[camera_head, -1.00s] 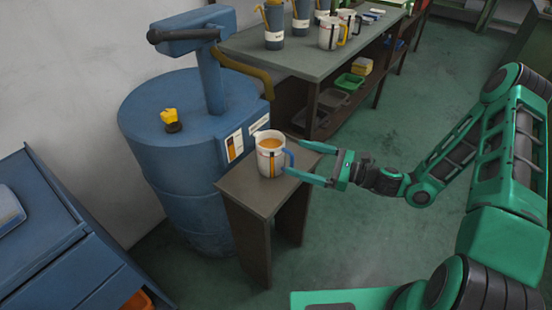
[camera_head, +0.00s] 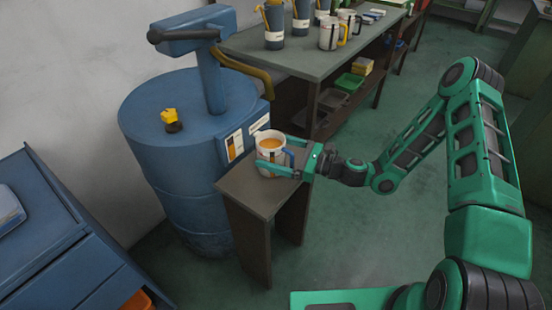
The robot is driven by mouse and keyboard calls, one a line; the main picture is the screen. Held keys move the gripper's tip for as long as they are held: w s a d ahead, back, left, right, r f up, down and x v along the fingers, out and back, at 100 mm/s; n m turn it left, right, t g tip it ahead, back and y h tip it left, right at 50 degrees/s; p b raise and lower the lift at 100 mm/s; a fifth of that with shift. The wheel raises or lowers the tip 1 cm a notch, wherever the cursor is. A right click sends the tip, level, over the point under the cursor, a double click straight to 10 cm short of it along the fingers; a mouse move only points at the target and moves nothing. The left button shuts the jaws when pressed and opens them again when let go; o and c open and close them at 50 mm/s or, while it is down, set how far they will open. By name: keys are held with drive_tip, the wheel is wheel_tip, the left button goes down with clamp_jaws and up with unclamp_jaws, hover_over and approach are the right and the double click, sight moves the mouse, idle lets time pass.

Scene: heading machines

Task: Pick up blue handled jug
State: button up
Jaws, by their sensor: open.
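The blue-handled jug (camera_head: 269,148) is white with orange contents. It stands upright on a small dark stand (camera_head: 257,195) in front of the blue drum. Its blue handle (camera_head: 288,157) faces right, toward my gripper. My gripper (camera_head: 284,157) is open and reaches in from the right at the jug's height. One green finger lies across the front of the jug's lower body, and the other is at the far side of the handle. Whether the fingers touch the jug cannot be told.
A blue drum machine (camera_head: 190,150) with a lever head and yellow knob (camera_head: 169,115) stands close behind the stand. A long bench (camera_head: 310,60) holds blue cups (camera_head: 273,25) and a yellow-handled jug (camera_head: 329,33). A blue cabinet (camera_head: 60,235) is at left. The green floor at right is clear.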

drive_tip(key=c, duration=1.3)
drive_tip(key=shift+r, duration=0.1)
